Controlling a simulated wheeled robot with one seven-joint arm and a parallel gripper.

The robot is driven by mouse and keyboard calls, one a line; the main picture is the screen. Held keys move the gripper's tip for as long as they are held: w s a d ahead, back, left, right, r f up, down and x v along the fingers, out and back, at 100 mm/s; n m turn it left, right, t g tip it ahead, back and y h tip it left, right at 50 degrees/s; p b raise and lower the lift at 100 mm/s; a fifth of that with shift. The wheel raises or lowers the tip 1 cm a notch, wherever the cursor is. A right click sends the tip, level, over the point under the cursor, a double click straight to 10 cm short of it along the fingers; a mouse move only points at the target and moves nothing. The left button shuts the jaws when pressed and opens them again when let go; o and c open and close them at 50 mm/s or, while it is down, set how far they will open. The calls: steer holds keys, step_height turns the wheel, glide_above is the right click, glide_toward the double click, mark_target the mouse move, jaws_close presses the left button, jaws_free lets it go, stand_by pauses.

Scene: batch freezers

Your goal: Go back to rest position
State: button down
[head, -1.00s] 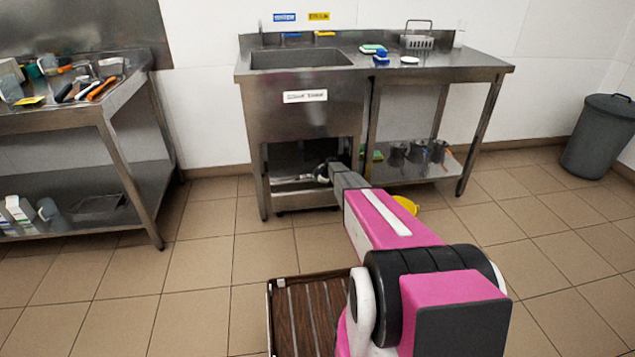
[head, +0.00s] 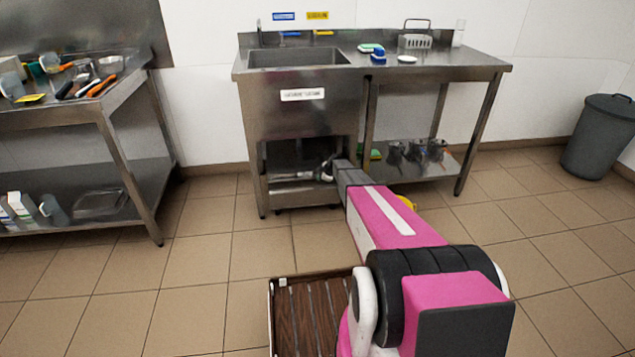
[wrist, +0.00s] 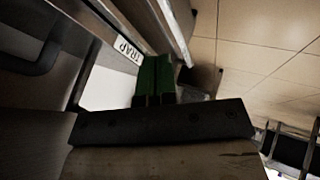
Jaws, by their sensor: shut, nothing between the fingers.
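My gripper (head: 326,172) is at the end of my pink arm, at the open space under the sink, low by the lower shelf. In the head view it is small and partly dark. In the wrist view my gripper (wrist: 154,72) shows green fingers lying together, with nothing seen between them. A white label reading "TRAP" (wrist: 128,50) is just beyond the fingers, close to metal edges.
The steel sink unit (head: 300,120) stands ahead, with pots (head: 418,150) on its lower right shelf. A steel table (head: 130,170) stands left and a grey bin (head: 600,135) right. The tiled floor between is open.

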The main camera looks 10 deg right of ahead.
steer(key=s+a+r+m+g+h, duration=0.1)
steer(key=s+r+m, duration=0.4)
steer(key=s, duration=1.1)
steer(key=s+a+r+m+g+h, duration=0.1)
steer(key=s+r+m, duration=0.5)
steer(key=s, duration=1)
steer(key=s+a+r+m+g+h, duration=0.1)
steer(key=s+r+m, duration=0.4)
steer(key=s+r, duration=0.5)
steer(key=s+g+h, duration=0.1)
steer(key=s+g, duration=0.1)
steer(key=s, duration=0.4)
steer(key=shift+s+a+m+g+h, duration=0.25)
steer(key=shift+a+m+g+h, duration=0.05)
steer(key=shift+g, duration=0.1)
